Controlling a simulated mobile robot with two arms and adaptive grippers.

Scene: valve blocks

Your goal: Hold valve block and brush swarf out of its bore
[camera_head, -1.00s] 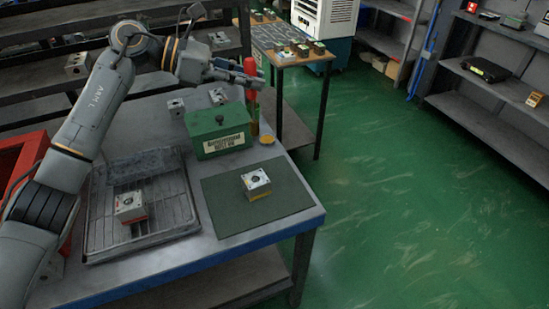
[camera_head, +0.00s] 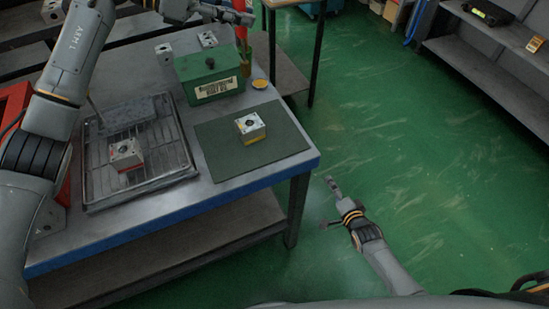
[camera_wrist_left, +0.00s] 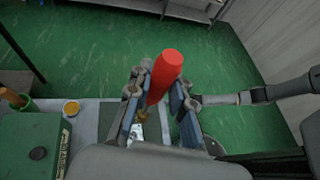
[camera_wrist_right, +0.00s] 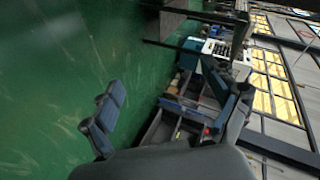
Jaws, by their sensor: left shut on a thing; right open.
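A valve block (camera_head: 250,128) with a dark bore in its top and a yellow label sits on the green mat (camera_head: 290,143). Another block (camera_head: 125,155) with a red label lies in the wire tray (camera_head: 165,175). My left gripper (camera_head: 238,15) is shut on a red-handled brush (camera_head: 241,34) above the back of the table. Its red handle (camera_wrist_left: 164,72) stands between the fingers in the left wrist view, with a brass-coloured part below; bristles are not clear. My right gripper (camera_head: 331,183) is open and empty over the floor, right of the table.
A green box (camera_head: 208,80) stands behind the mat, with a yellow dish (camera_head: 260,84) beside it. An orange handle (camera_wrist_left: 11,96) stands in a green cup. Two grey blocks (camera_head: 164,53) (camera_head: 208,39) are at the back. The floor on the right is clear.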

